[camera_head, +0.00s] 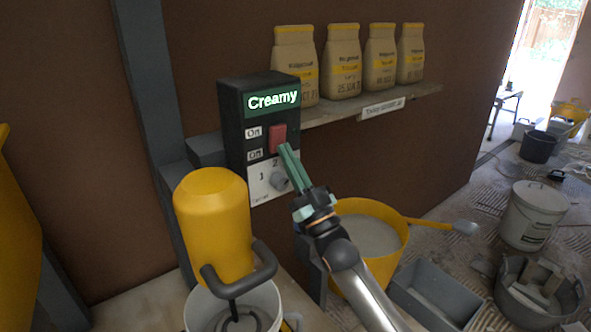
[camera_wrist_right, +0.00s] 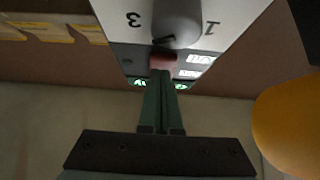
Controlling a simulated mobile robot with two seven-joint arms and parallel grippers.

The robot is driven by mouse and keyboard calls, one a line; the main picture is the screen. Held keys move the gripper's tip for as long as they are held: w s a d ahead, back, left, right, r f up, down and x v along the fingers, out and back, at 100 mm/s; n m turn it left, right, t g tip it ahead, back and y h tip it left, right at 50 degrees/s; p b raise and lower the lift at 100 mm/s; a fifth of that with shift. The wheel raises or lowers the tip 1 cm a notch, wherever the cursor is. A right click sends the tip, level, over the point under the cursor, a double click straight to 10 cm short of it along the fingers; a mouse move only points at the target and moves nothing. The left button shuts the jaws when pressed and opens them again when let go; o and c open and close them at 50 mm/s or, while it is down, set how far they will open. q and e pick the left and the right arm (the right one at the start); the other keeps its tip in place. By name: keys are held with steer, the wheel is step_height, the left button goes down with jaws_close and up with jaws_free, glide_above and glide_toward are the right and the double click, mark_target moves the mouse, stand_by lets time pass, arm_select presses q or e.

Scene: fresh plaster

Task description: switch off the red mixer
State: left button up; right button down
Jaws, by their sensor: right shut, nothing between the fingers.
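A dark control box (camera_head: 235,135) with a lit sign "Creamy" hangs on the brown wall. My left gripper is not in view.
A shelf (camera_head: 330,112) with several paper bags (camera_head: 342,65) is right of the box. A yellow tub (camera_head: 368,236) of grey mix and a grey tray (camera_head: 437,297) stand below right. Buckets (camera_head: 533,215) crowd the floor at right.

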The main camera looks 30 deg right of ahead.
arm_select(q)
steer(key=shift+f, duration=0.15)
arm_select(e)
steer(key=shift+s+f, duration=0.25)
steer(key=shift+f, duration=0.1)
arm_select(q)
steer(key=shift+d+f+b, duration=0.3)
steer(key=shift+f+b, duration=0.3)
steer(key=shift+b, duration=0.3)
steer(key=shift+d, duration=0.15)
arm_select(e)
steer(key=v, duration=1.1)
steer(key=shift+s+f, duration=0.15)
steer(key=shift+s, duration=0.1)
